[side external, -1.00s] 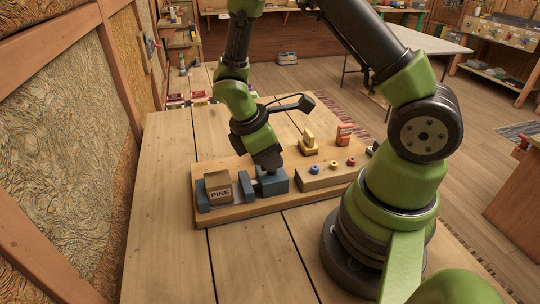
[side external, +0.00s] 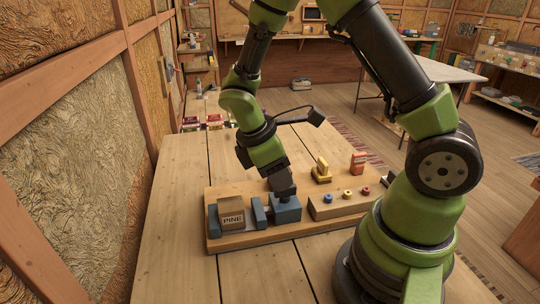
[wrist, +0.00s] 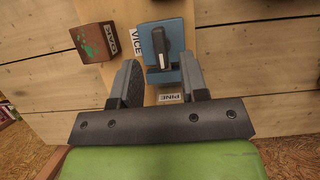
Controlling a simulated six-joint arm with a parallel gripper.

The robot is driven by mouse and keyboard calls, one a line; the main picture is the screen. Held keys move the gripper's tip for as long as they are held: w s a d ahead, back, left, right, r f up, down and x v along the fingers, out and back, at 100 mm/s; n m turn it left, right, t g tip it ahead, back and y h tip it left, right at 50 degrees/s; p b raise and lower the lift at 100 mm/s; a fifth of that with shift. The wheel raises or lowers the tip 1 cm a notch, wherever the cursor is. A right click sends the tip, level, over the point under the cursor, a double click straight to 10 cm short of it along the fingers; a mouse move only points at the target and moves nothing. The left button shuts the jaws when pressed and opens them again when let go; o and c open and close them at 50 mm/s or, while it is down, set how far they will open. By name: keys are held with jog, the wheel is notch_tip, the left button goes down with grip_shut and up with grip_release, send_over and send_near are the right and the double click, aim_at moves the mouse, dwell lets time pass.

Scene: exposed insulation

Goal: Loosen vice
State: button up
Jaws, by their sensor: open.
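The blue vice (side external: 286,210) is fixed on a wooden board, its body under my gripper (side external: 284,190). A wooden block marked PINE (side external: 231,215) sits between its jaws (side external: 258,214). In the wrist view the vice (wrist: 147,70) shows a VICE label, and a dark handle with a pale edge (wrist: 167,45) stands on its top. My gripper (wrist: 159,65) is open, with one finger on each side of the vice body and handle in that view. The fingertips hide the handle in the side view; contact cannot be told.
A red-brown block marked OAK (wrist: 93,42) lies beside the vice in the wrist view. The table's near left is clear.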

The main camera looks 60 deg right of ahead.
jog(key=v, duration=0.6)
jog(key=shift+r, duration=0.25)
jog(key=s+a+r+m+t+y, duration=0.4)
jog(key=s+r+m+t, duration=0.6)
jog(key=r+m, duration=0.3)
jog(key=shift+s+a+r+y, duration=0.25)
jog(key=shift+s+y, duration=0.15)
jog(key=shift+y, duration=0.3)
